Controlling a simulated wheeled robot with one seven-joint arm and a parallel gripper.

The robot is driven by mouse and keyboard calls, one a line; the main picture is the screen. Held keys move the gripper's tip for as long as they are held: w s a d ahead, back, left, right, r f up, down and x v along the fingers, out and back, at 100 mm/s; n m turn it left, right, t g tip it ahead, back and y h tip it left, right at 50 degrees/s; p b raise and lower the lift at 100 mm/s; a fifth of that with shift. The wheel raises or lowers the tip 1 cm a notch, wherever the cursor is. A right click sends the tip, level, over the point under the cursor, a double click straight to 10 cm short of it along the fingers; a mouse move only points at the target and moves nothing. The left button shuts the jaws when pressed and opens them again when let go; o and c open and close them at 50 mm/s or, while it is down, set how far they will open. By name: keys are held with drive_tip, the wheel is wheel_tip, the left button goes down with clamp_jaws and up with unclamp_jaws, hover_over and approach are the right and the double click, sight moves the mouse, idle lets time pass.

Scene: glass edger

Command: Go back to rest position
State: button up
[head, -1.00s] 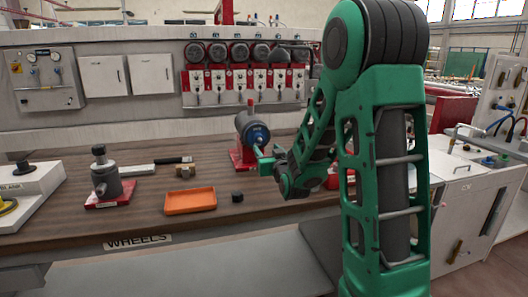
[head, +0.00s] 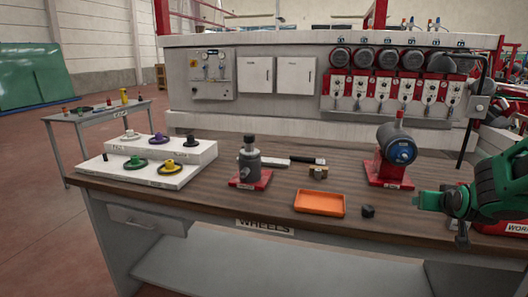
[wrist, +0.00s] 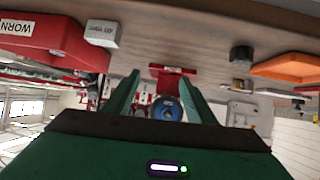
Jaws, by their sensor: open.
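My gripper (head: 420,201) is at the right of the head view, in front of and to the right of the red-based unit with a blue face (head: 400,151). In the wrist view my gripper (wrist: 158,78) shows two green fingers spread apart with nothing between them. The blue-faced unit (wrist: 168,108) appears beyond the gap, upside down. My gripper is clear of the bench top. The rest of my arm is mostly out of the head view.
The wooden bench (head: 215,203) bears an orange tray (head: 320,203), a small black cylinder (head: 368,211), a grey device on a red base (head: 249,165) and a white stepped stand (head: 155,158). A red bin (wrist: 60,40) labelled WORN lies near my gripper. Open floor (head: 35,190) is at left.

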drive_tip(key=s+a+f+m+g+y, duration=0.1)
drive_tip(key=s+a+g, duration=0.1)
drive_tip(key=s, duration=0.9)
drive_tip(key=s+a+f+m+g+y, duration=0.1)
drive_tip(key=s+a+g, duration=0.2)
drive_tip(key=s, duration=0.8)
drive_tip(key=s+a+f+g+y, duration=0.1)
drive_tip(key=s+g, duration=0.5)
drive_tip(key=s, duration=0.6)
drive_tip(key=shift+a+f+m+y, duration=0.4)
drive_tip(key=shift+a+y, duration=0.2)
drive_tip(key=shift+a, duration=0.2)
drive_tip(key=c, duration=0.5)
